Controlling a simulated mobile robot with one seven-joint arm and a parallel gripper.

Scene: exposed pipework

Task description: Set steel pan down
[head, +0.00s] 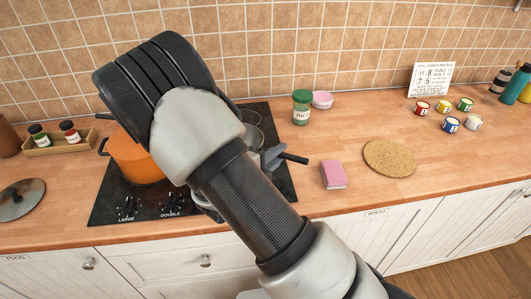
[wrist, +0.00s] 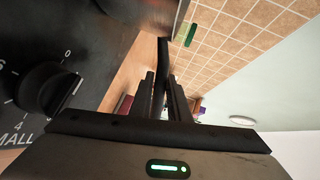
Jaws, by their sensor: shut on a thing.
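The steel pan (head: 254,117) is mostly hidden behind my arm in the head view, over the right part of the black hob. Its dark handle (head: 294,158) points right. My gripper (head: 273,156), partly hidden by my own wrist, is at that handle. In the wrist view the steel side of the pan (wrist: 150,10) shows at the top, and the black handle (wrist: 162,60) runs down between the two fingers of my gripper (wrist: 163,88), which are shut on it. Whether the pan's base touches the hob is hidden.
An orange pot (head: 135,160) stands on the left of the hob (head: 105,205). A green-lidded jar (head: 301,107), a pink bowl (head: 322,99), a pink sponge (head: 333,174) and a round cork mat (head: 389,158) are to the right. A glass lid (head: 20,200) lies far left.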

